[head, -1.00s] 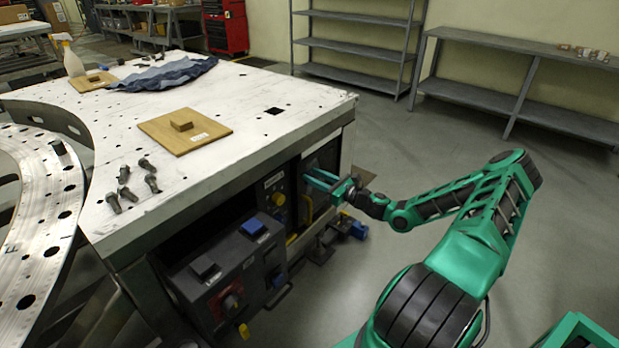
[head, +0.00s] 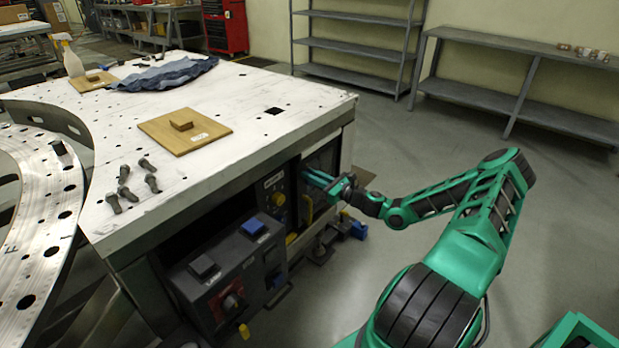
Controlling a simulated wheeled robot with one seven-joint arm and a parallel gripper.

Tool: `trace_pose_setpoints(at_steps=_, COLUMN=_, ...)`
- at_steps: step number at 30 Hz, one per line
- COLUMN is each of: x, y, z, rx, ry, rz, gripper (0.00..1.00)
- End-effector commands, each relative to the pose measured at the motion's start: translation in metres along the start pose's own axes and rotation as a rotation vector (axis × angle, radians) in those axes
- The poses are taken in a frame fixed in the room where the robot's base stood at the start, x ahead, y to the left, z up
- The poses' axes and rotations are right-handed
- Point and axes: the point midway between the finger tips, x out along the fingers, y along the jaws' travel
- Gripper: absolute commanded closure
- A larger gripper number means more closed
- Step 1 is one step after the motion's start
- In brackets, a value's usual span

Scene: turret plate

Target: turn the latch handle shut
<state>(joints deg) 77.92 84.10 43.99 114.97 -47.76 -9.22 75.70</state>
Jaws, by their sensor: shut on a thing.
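My gripper (head: 316,178) reaches in from the right to the dark panel (head: 322,158) at the right end of the table's front side. Its green fingers are shut on the latch handle, and they hide most of it. A yellow bar (head: 309,209), which looks like part of the handle, shows just below the fingers and stands roughly upright. The exact angle of the handle is hard to tell from here.
A panel with a yellow knob (head: 278,199) is just left of my gripper. A grey control box (head: 232,272) with buttons juts out further left. The white table top (head: 240,100) overhangs above. Open floor (head: 440,170) lies to the right.

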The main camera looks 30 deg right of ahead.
Motion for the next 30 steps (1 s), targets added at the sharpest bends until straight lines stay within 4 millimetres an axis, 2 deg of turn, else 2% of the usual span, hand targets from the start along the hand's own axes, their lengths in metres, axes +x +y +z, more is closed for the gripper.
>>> trace_pose_setpoints(at_steps=8, x=0.000, y=0.004, z=-0.001, rx=-0.156, ry=0.001, rz=0.002, gripper=1.00)
trace_pose_setpoints(at_steps=30, x=0.000, y=0.017, z=-0.008, rx=-0.849, ry=0.002, rz=0.003, gripper=1.00)
